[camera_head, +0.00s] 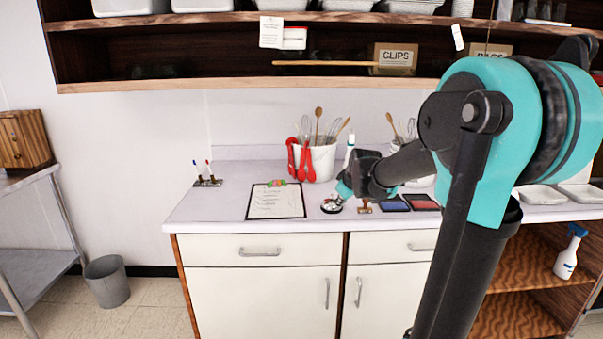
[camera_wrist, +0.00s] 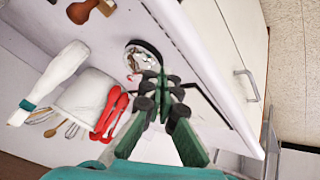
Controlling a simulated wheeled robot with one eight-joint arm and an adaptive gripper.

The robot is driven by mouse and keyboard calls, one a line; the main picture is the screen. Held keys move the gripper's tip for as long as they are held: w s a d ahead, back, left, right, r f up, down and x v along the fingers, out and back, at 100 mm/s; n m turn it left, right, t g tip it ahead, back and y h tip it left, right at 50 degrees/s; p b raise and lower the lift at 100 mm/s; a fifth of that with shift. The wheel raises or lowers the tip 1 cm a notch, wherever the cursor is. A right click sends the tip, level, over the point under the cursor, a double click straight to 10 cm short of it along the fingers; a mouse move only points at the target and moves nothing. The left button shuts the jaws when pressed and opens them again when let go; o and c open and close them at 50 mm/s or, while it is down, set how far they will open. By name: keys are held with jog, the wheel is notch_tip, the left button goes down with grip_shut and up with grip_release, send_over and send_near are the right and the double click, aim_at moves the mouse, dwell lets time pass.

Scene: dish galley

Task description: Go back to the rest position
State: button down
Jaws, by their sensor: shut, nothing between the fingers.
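My gripper (camera_head: 345,188) is at the end of my arm, above the counter (camera_head: 215,207) and close to a small round silver-and-black bell (camera_head: 331,204). In the wrist view my gripper (camera_wrist: 158,78) has its green fingers together, with nothing held between them. The bell (camera_wrist: 143,56) shows just beyond the fingertips there; I cannot tell the exact gap. My arm reaches in from the right in the head view and hides part of the counter behind it.
A clipboard (camera_head: 277,201) lies left of the bell. A stamp (camera_head: 364,206), a blue ink pad (camera_head: 394,204) and a red one (camera_head: 422,201) lie right of it. A white utensil crock (camera_head: 320,160) with red tongs (camera_head: 306,162) stands behind. A shelf (camera_head: 180,83) overhangs the counter.

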jog(key=s+d+f+m+g, duration=0.1)
jog(key=s+f, duration=0.4)
jog(key=s, duration=0.5)
jog(key=s+d+f+m+g+h, duration=0.1)
jog(key=s+f+m, duration=0.3)
jog(key=s, duration=0.6)
jog(key=s+d+f+m+g, duration=0.1)
jog(key=s+f+m, duration=0.2)
jog(key=s+f, duration=0.4)
jog(key=s, duration=0.3)
jog(key=shift+f, duration=0.3)
